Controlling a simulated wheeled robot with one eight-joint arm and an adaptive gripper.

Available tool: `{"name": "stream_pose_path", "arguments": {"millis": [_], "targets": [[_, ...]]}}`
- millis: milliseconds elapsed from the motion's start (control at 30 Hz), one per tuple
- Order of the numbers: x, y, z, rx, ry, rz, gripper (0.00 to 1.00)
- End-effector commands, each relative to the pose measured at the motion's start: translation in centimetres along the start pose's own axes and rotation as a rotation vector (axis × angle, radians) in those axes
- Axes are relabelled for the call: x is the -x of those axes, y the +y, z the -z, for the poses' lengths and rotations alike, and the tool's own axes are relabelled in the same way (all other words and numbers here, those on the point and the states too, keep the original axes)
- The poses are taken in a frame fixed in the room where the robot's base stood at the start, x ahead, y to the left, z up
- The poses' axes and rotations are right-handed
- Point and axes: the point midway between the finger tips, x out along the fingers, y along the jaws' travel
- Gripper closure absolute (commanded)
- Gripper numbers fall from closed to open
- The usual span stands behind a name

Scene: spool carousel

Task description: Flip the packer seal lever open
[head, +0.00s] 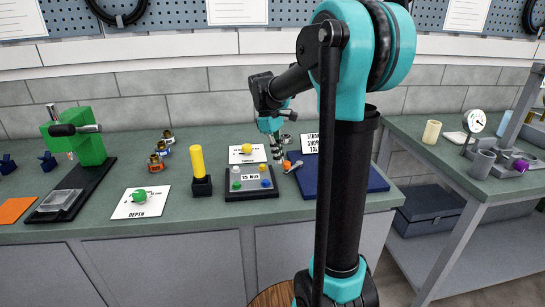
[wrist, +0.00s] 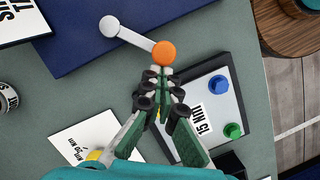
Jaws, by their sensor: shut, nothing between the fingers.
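The seal lever is a short pale grey arm (wrist: 135,39) with an orange knob (wrist: 164,54) at one end and a round grey pivot (wrist: 109,26) on the dark blue board. In the head view its orange knob (head: 287,164) shows at the board's left edge, beside the grey button panel. My gripper (wrist: 162,76) is shut and empty, its fingertips right at the orange knob in the wrist view. In the head view my gripper (head: 277,158) points down just left of the knob. I cannot tell whether the fingertips touch it.
The grey panel (head: 238,190) with coloured knobs lies beside the gripper. The dark blue board (head: 302,187) has a sign card (head: 310,144) behind it. A yellow post (head: 197,162) and a card with a yellow knob (head: 247,148) are near. Bench front between panel and post is narrow.

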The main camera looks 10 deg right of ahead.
Motion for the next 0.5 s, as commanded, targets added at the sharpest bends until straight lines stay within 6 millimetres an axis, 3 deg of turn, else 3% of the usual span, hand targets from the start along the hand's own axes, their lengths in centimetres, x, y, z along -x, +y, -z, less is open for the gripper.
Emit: {"name": "stream_pose_path", "arguments": {"millis": [500], "targets": [[-1.1,-0.9,-4.5,0.443,-0.001,-0.111,1.00]]}}
